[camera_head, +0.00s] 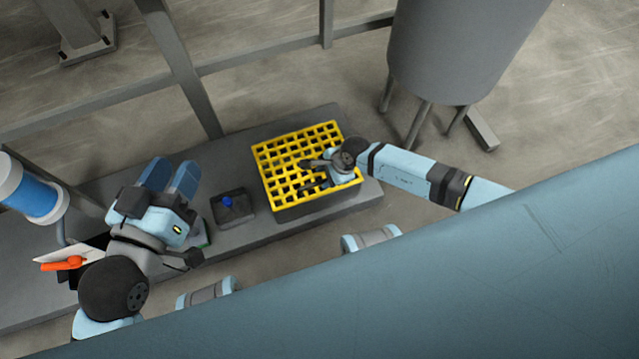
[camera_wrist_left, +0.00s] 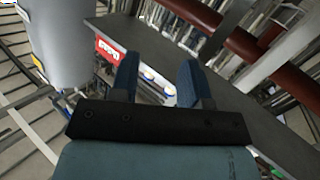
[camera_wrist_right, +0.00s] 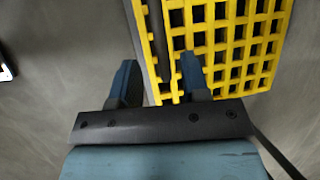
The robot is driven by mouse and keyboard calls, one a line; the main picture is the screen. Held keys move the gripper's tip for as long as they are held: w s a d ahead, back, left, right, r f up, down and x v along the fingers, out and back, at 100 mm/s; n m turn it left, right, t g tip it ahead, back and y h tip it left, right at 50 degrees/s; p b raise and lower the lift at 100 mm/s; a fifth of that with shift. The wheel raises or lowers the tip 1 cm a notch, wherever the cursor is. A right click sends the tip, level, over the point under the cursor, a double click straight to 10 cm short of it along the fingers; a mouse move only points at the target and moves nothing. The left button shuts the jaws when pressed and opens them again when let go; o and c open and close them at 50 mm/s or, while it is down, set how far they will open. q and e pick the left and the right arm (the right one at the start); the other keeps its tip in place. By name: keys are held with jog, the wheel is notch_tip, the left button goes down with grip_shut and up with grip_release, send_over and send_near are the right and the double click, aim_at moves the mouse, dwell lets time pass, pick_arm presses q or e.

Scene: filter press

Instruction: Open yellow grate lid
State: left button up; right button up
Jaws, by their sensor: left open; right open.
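The yellow grate lid (camera_head: 293,150) lies on a dark box on the grey bench, and it looks closed. My right gripper (camera_head: 312,175) is over the near right part of the grate, with its arm coming in from the right. In the right wrist view the grate (camera_wrist_right: 235,45) fills the upper right. The open fingers of my right gripper (camera_wrist_right: 160,82) straddle the grate's edge in that view; I cannot tell whether they touch it. My left gripper (camera_head: 170,180) is open and empty over the bench, left of the grate. Its spread fingers (camera_wrist_left: 160,85) also show in the left wrist view.
A small dark tray (camera_head: 236,218) with a blue item sits left of the grate. A blue and white cylinder (camera_head: 30,190) and an orange-handled item (camera_head: 62,264) are at the far left. A grey tank (camera_head: 455,50) on legs stands behind right. Frame beams cross behind the bench.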

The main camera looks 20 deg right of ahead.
aim_at(318, 183)
jog(key=b+x, duration=0.1)
jog(key=x, duration=0.2)
jog(key=shift+f, duration=0.15)
pick_arm(q)
jog(key=shift+w+a+m+t, duration=0.35)
jog(key=shift+w+m, duration=0.2)
jog(key=shift+m, duration=0.15)
pick_arm(e)
jog(key=shift+w+a+f, duration=0.15)
jog(key=shift+a+f, duration=0.15)
jog(key=shift+f, duration=0.2)
grip_shut()
